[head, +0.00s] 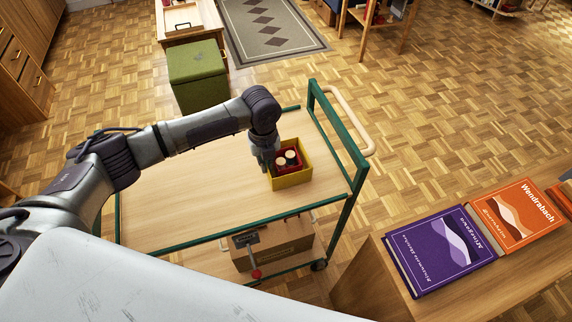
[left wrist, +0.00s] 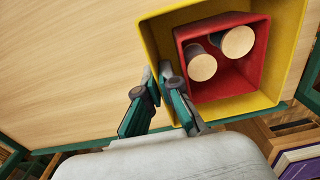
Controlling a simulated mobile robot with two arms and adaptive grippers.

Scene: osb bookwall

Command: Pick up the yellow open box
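The yellow open box (head: 293,180) is on the right part of the wooden cart top in the head view; I cannot tell whether it touches the surface. It also fills the upper right of the left wrist view (left wrist: 154,31). Inside it sits a smaller red open box (left wrist: 254,77) holding two cylinders with pale round tops (left wrist: 202,67). My left gripper (left wrist: 158,76) is at the box's left wall, one finger outside and one inside. Its fingertips are close together with the yellow wall between them, and appear shut on it. My right gripper is not in view.
The cart (head: 190,205) has green rails and a tall green end frame (head: 341,138) just right of the box. A brown carton (head: 285,240) is on its lower shelf. A purple book (head: 440,250) and an orange book (head: 518,214) lie on a wooden surface. The cart top left of the box is bare.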

